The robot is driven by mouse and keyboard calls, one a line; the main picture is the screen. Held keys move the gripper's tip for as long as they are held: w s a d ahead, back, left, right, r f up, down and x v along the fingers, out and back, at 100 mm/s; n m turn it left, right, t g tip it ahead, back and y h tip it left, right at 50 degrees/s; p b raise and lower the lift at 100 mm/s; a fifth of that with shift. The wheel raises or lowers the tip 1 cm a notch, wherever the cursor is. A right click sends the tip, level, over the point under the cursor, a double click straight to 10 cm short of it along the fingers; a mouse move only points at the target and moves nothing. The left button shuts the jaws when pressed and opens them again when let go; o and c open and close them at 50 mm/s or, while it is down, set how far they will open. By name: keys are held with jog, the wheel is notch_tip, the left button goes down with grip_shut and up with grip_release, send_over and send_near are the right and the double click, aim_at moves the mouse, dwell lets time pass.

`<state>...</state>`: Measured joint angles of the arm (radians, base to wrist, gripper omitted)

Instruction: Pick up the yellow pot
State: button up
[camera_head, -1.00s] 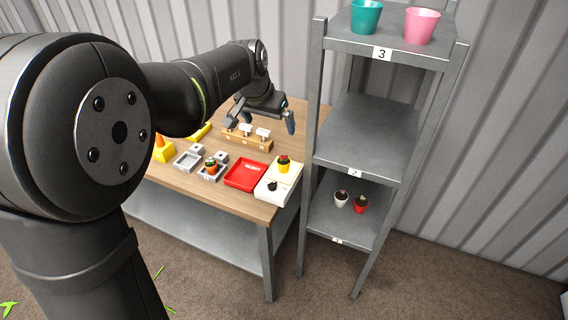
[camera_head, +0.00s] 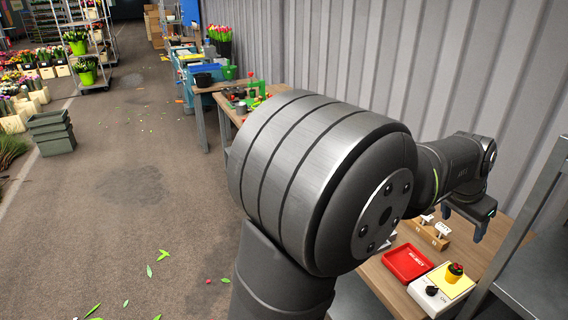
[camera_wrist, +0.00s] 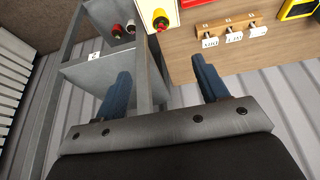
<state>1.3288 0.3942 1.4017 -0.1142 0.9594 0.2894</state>
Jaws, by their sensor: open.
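The small yellow pot (camera_head: 455,274) holds a plant with red and green on top. It stands upright on the yellow-topped part of a white box (camera_head: 438,295) near the table's right end. In the wrist view the yellow pot (camera_wrist: 160,21) shows at the top middle, beyond the gap between the fingers. My gripper (camera_head: 463,222) is above the back of the table, behind the pot and apart from it. In the wrist view my gripper (camera_wrist: 160,72) has its two blue fingers wide apart, with nothing between them.
A red tray (camera_head: 407,262) lies left of the white box. A wooden block with white pieces (camera_head: 432,232) stands behind it; it also shows in the wrist view (camera_wrist: 228,32).

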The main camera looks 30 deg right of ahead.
jog(key=n+t, duration=0.2)
jog(key=n, duration=0.2)
send_near(455, 271)
jog(key=shift+y, duration=0.3)
jog(key=x, duration=0.6)
jog(key=shift+d+f, duration=0.15)
jog(key=shift+d, duration=0.35)
jog(key=shift+x, duration=2.75)
jog(key=shift+w+d, duration=0.1)
jog(key=shift+d, duration=0.05)
jog(key=c, duration=1.2)
